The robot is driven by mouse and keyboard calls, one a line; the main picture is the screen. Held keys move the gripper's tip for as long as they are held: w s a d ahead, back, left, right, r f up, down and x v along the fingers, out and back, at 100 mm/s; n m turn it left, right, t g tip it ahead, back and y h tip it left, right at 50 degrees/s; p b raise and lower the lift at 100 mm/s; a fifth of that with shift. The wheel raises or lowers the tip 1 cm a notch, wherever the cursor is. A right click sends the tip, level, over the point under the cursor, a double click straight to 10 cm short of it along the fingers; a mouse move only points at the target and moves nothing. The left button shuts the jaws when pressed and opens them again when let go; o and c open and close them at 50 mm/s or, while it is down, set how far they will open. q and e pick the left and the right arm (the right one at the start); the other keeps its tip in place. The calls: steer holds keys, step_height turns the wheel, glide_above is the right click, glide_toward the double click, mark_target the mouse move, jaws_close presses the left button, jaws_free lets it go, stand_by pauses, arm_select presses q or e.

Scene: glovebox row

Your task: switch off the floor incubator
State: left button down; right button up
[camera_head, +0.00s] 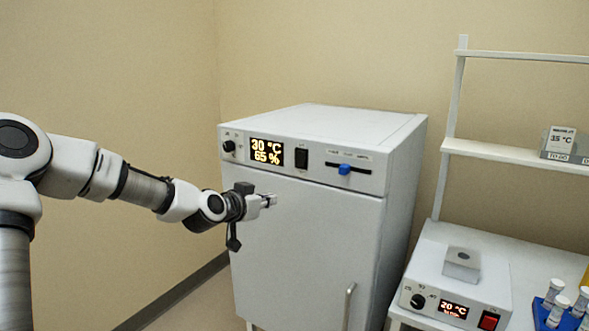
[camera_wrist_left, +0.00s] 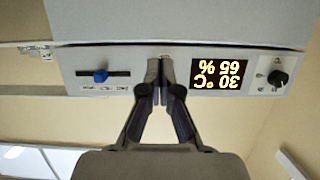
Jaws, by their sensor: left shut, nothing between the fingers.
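The floor incubator (camera_head: 310,235) is a large white cabinet with a control panel along its top front. Its display (camera_head: 266,152) is lit and reads 30 °C and 65 %. A black rocker switch (camera_head: 301,158) sits right of the display. My left gripper (camera_head: 272,200) is shut and empty, in front of the door just below the panel. In the left wrist view the panel appears upside down, with the lit display (camera_wrist_left: 219,74) beside my gripper (camera_wrist_left: 160,68). The fingers cover the rocker switch there. My right gripper is not in view.
The panel also has a black knob (camera_head: 228,147) and a blue slider (camera_head: 345,169). A door handle (camera_head: 349,306) sticks out below. At right, a bench (camera_head: 437,231) holds a smaller device (camera_head: 455,285) reading 20 °C with a red switch, and a blue tube rack (camera_head: 545,316).

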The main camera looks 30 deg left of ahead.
arm_select(q)
step_height(320, 180, up, 6)
steer(key=t, duration=0.1)
steer(key=p, duration=0.6)
glide_toward(300, 168)
steer(key=x, duration=0.6)
steer(key=shift+r, duration=0.1)
steer(key=shift+w+f, duration=0.25)
steer(key=shift+w, duration=0.35)
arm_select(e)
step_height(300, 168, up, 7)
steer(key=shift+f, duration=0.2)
arm_select(q)
steer(key=shift+f, duration=0.1)
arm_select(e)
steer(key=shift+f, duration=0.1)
